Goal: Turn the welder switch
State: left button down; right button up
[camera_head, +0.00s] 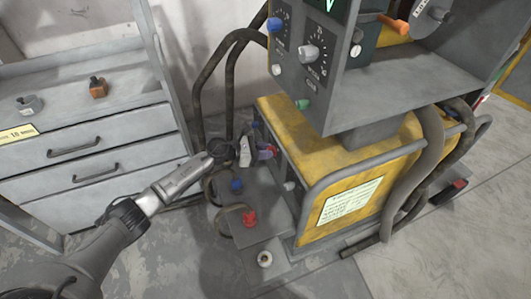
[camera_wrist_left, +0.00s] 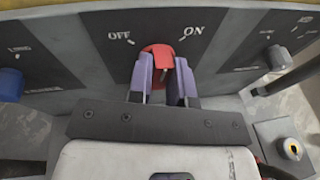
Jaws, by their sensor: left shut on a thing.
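The welder switch is a red knob (camera_wrist_left: 158,52) on the dark front panel (camera_wrist_left: 105,30), between the printed words OFF and ON. My left gripper (camera_wrist_left: 162,75) has its two purple fingers on either side of the knob and is shut on it. Which mark the knob points to is hard to tell. My right gripper is not in view.
A grey control box (camera_head: 330,90) overhangs the welder. Cables (camera_head: 230,75) hang behind the gripper. A drawer cabinet (camera_head: 85,150) stands left; open floor lies in front.

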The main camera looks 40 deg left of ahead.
pick_arm(q)
jog(key=n+h, duration=0.1)
jog(key=n, duration=0.2)
jog(key=n+h, duration=0.1)
jog(key=n, duration=0.1)
jog(key=n+h, duration=0.1)
jog(key=n, duration=0.2)
jog(key=shift+w+a+f+n+t+b, duration=0.15)
jog(key=shift+a+f+n+t+b, duration=0.1)
jog(key=shift+a+n+t+b, duration=0.1)
dwell(0.3)
jog(key=c, duration=1.1)
grip_release()
jog(key=shift+o, duration=0.2)
